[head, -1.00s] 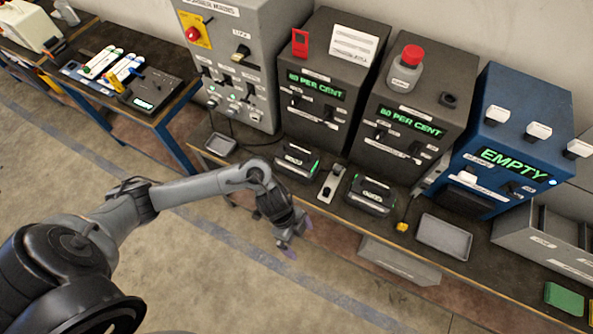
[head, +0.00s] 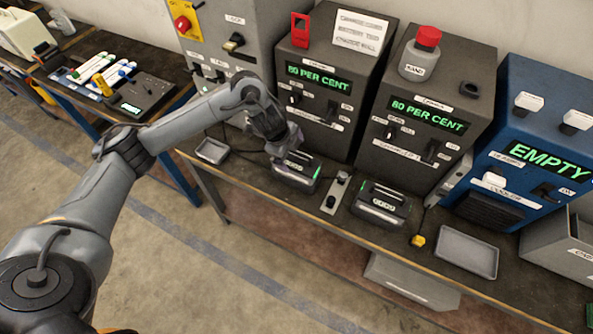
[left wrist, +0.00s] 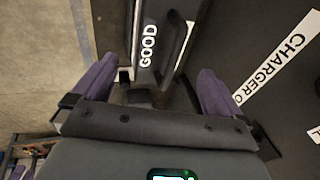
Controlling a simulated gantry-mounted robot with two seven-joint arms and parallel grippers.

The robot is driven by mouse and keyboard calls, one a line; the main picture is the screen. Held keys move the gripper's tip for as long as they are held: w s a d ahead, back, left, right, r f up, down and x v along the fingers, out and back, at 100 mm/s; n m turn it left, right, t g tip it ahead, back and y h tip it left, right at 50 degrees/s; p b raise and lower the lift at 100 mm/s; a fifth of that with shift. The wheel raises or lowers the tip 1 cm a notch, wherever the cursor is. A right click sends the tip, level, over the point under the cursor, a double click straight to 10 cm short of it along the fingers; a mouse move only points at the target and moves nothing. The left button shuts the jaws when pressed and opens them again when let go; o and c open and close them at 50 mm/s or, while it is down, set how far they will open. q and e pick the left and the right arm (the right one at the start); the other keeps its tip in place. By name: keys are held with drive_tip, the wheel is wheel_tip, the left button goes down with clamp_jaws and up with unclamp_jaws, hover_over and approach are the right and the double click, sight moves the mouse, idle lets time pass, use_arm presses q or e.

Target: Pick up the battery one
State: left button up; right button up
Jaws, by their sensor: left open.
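A dark battery (head: 297,172) with a green-lit edge and a white label stands on the bench in front of the left charger, which I take to be battery one. In the left wrist view a battery (left wrist: 150,45) with a "GOOD" label lies beyond the fingers, roughly between them. My left gripper (head: 287,143) is over the back of that left battery, and its tips are hard to see there. Its purple fingers (left wrist: 155,88) are spread wide with nothing between them. A similar battery (head: 381,204) stands to the right. My right gripper is not seen.
Two dark chargers (head: 334,85) reading "80 PER CENT" rise behind the batteries. A small switch block (head: 337,190) sits between the batteries. A shallow tray (head: 212,150) is to the left, and another tray (head: 467,251) to the right. A blue cooler (head: 541,155) reads "EMPTY".

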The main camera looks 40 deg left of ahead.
sight(298, 161)
use_arm(q)
drive_tip(key=shift+b+x, duration=0.55)
drive_tip(key=shift+x, duration=2.55)
drive_tip(key=c, duration=1.8)
drive_tip(key=shift+r, duration=0.2)
clamp_jaws()
